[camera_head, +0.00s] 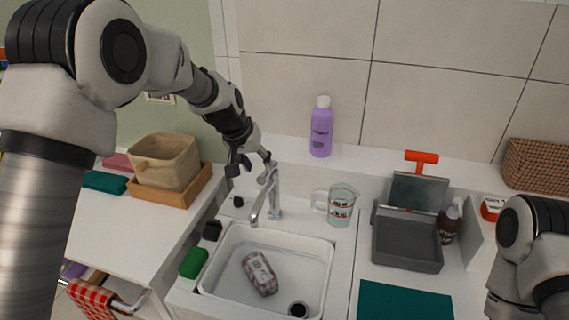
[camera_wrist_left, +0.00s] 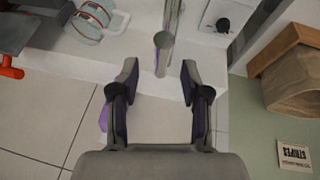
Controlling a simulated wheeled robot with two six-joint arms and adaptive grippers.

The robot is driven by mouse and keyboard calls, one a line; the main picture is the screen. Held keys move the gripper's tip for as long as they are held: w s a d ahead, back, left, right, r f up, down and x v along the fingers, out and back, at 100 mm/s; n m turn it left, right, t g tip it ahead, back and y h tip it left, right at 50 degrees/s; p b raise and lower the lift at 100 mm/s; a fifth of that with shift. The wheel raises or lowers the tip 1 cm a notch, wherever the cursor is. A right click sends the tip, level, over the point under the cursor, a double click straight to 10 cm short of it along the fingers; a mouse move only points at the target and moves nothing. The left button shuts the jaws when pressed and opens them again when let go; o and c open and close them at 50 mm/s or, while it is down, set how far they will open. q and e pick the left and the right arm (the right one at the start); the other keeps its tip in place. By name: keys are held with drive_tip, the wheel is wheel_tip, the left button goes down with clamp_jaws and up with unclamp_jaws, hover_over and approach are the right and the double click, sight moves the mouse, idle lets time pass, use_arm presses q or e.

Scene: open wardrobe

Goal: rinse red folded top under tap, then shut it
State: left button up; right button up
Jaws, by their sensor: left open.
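A dull red, pale-patterned bundle (camera_head: 260,273), which looks like the folded top, lies in the white sink (camera_head: 222,254). The chrome tap (camera_head: 274,195) stands behind the sink with its spout over the basin; I see no water running. My left gripper (camera_head: 251,168) is open and empty, just above and behind the tap's top. In the left wrist view the tap (camera_wrist_left: 163,42) is just beyond the gap between my open fingertips (camera_wrist_left: 160,68). My right arm shows at the lower right, but its gripper is out of view.
A glass measuring cup (camera_head: 342,206) stands right of the tap, and a purple bottle (camera_head: 321,130) on the ledge behind. A green sponge (camera_head: 194,263) sits at the sink's left edge. A grey tray (camera_head: 407,246) and brown bottle (camera_head: 448,224) stand farther right.

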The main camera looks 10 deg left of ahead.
sight(261, 176)
use_arm(q)
drive_tip(key=shift+w+d+f, duration=0.15)
drive_tip(key=shift+w+f, duration=0.05)
drive_tip(key=shift+w, duration=0.5)
drive_tip(key=s+f+p, duration=0.1)
drive_tip(key=f+p, duration=0.1)
drive_tip(key=f, duration=0.1)
drive_tip(key=shift+s, duration=0.4)
drive_tip(key=f, duration=0.1)
drive_tip(key=w+f, duration=0.1)
drive_tip(key=w, duration=0.1)
drive_tip(key=shift+w+d+f, duration=0.15)
drive_tip(key=shift+d+f, duration=0.1)
drive_tip(key=shift+f, duration=0.15)
drive_tip(key=shift+w+f, duration=0.25)
drive_tip(key=shift+w, duration=0.05)
drive_tip(key=shift+s+r, duration=0.3)
drive_tip(key=shift+s, duration=0.1)
drive_tip(key=shift+c, duration=1)
drive_tip(key=shift+s+a+r, duration=0.15)
drive_tip(key=shift+s, duration=0.1)
drive_tip(key=c, duration=0.5)
clamp_jaws()
use_arm(e)
drive_tip(key=r, duration=0.1)
drive_tip(key=s+r, duration=0.1)
drive_tip(key=r, duration=0.1)
drive_tip(key=shift+s+a+r, duration=0.1)
drive_tip(key=shift+a, duration=0.1)
